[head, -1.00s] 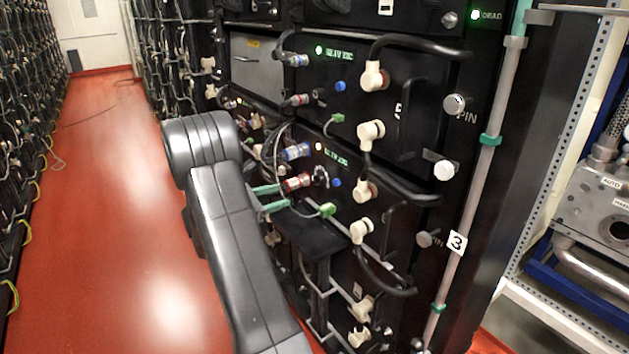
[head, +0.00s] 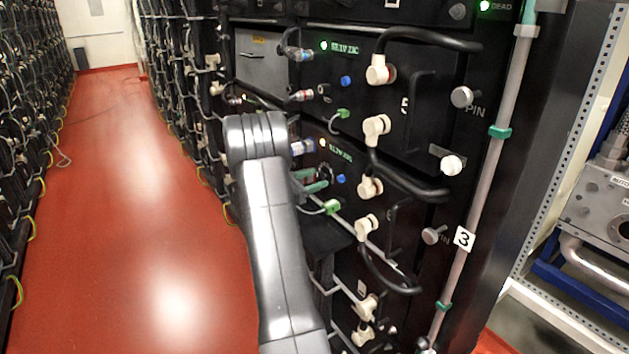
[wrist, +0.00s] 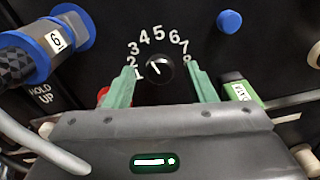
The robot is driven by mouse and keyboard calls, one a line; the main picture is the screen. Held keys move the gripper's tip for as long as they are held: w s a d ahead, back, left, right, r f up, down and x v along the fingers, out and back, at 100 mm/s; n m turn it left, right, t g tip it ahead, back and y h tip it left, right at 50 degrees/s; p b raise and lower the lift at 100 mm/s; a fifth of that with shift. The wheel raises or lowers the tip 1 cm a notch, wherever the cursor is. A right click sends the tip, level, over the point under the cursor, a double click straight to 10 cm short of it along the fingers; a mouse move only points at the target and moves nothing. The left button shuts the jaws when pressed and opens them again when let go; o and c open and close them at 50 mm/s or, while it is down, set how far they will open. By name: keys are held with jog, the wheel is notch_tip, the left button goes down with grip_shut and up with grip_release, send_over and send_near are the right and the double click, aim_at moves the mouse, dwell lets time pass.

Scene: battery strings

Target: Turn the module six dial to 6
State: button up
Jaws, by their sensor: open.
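In the wrist view the black dial (wrist: 159,69) sits on a dark panel inside an arc of white numbers from 1 to 8. Its short white mark points up and left, roughly toward 3 or 4. My gripper (wrist: 160,72) has its two green fingers apart, one on each side of the dial, with gaps to it. I cannot tell how deep the fingertips reach. In the head view my gripper (head: 312,182) is at the front of module six (head: 389,213), and my arm hides part of that panel.
A blue-collared connector (wrist: 56,40) labelled 6 is at the left, above a "HOLD UP" marking. A blue knob (wrist: 229,21) is at upper right, and a green plug (wrist: 240,92) lies close to the right finger. Black handles and cream connectors project nearby. Red floor is clear at left.

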jog(key=shift+w+d, duration=0.2)
jog(key=shift+d, duration=0.1)
jog(key=c, duration=1)
jog(key=shift+o, duration=0.2)
jog(key=shift+f+b, duration=0.1)
jog(key=shift+b, duration=0.3)
